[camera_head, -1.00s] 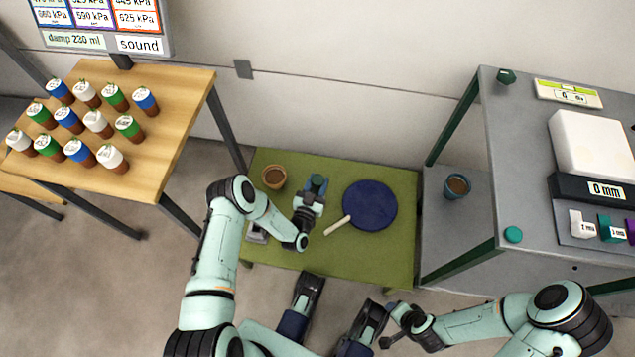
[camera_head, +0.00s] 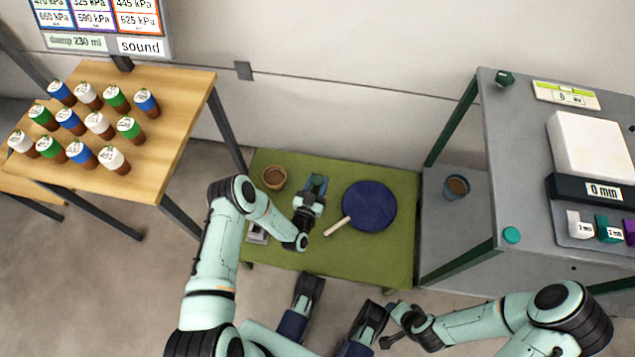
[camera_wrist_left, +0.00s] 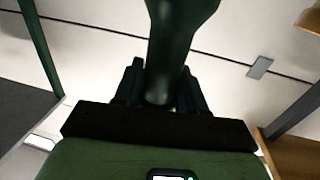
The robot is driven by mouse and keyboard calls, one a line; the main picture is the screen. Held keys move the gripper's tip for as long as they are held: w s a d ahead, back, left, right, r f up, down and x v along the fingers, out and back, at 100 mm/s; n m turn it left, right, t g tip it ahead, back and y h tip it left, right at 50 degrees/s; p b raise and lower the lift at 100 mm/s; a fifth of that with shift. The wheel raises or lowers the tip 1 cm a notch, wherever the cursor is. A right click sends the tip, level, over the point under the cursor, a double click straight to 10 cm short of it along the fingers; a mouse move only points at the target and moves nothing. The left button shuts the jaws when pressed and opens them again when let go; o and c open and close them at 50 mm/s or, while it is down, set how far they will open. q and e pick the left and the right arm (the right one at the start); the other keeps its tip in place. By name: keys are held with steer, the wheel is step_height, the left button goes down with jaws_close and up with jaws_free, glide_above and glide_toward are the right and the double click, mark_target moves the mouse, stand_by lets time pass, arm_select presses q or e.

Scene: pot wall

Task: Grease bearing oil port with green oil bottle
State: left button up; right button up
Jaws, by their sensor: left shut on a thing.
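My left gripper (camera_head: 316,185) is over the green low table and shut on a dark green object. In the left wrist view this dark green object (camera_wrist_left: 180,35) looks smooth, narrows toward the fingers and sits between them. It looks like the green oil bottle, but its far end is out of view. My right gripper (camera_head: 392,338) is low at the bottom centre, off the table, and too small to tell open or shut. I cannot make out a bearing oil port in either view.
The green table (camera_head: 395,260) holds a brown pot (camera_head: 274,177), a dark blue disc (camera_head: 370,205) and a pale stick (camera_head: 338,227). A blue pot (camera_head: 456,187) stands on the grey shelf at right. Several capped bottles stand on the wooden table (camera_head: 190,85) at left.

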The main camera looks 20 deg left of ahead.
arm_select(q)
steer(key=shift+f+b, duration=0.35)
steer(key=shift+f, duration=0.15)
steer(key=shift+r+p, duration=0.5)
steer(key=shift+r, duration=0.15)
stand_by(0.7)
steer(key=shift+r+p, duration=2.95)
steer(key=shift+r, duration=1)
